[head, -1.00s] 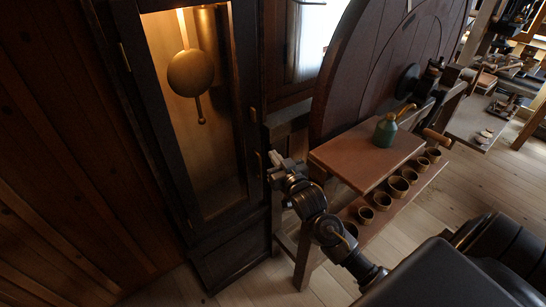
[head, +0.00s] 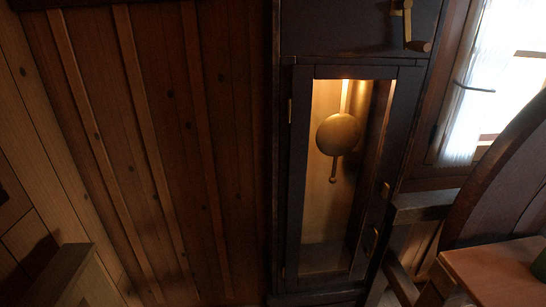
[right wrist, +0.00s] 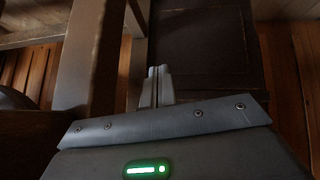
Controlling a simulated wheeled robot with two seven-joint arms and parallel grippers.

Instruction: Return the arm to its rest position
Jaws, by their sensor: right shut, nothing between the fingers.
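My right gripper (right wrist: 158,72) shows in the right wrist view. Its two fingers are shut together with nothing between them. Beyond the fingers are a dark panel (right wrist: 212,50) on the right and a wooden post (right wrist: 85,50) on the left. I cannot tell how far the fingertips are from either. Neither of my arms shows in the head view. My left gripper is in no view.
In the head view, a tall dark clock case (head: 300,180) holds a brass pendulum (head: 338,135). A crank handle (head: 408,25) sits above its door. At right are a bright window (head: 485,95) and a wooden bench top (head: 495,270). Plank wall (head: 190,150) fills the left.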

